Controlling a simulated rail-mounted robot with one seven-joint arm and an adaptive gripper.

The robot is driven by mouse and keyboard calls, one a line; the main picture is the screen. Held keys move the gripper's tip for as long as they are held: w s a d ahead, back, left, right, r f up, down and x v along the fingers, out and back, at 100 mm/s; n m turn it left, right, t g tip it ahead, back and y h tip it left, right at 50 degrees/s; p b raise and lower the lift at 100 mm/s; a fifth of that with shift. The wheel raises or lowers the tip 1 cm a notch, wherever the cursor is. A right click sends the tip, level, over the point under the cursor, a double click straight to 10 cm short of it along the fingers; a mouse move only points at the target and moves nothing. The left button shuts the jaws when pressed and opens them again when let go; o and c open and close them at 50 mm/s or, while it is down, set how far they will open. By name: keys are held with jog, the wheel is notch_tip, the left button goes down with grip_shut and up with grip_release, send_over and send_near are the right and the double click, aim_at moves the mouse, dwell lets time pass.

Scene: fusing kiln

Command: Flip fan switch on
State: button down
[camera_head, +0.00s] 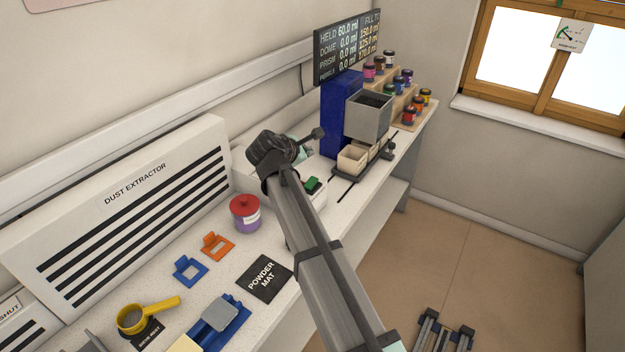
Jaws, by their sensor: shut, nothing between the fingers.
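My gripper (268,147), dark and shut with nothing in it, is at the end of my grey arm near the right end of the dust extractor (135,215). A small green piece in a dark frame (313,184) shows on a pale box (321,200) just right of my arm. It may be the fan switch, but no label is readable, and its position cannot be told. My gripper is up and to the left of it in the picture, apart from it. My arm hides part of the box.
A red-lidded jar (245,212) stands left of my arm. A dark round knob on a rod (318,133) is right of my gripper. A black powder mat (264,278) lies in front.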

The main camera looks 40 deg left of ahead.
jog(key=shift+f, duration=0.1)
jog(key=b, duration=0.4)
send_over(311, 181)
jog(key=f, duration=0.4)
jog(key=s+f, duration=0.1)
jog(key=f, duration=0.1)
jog(key=shift+f, duration=0.25)
jog(key=shift+w+f, duration=0.15)
jog(key=shift+f, duration=0.35)
jog(key=shift+w+f, duration=0.15)
jog(key=shift+f, duration=0.35)
jog(key=shift+f, duration=0.15)
jog(key=shift+w+f+b, duration=0.1)
jog(key=shift+f+b, duration=0.15)
jog(key=shift+b, duration=0.05)
jog(key=shift+f, duration=0.35)
dwell(0.6)
jog(key=shift+r, duration=0.1)
jog(key=shift+r+p, duration=0.45)
jog(key=shift+r, duration=0.25)
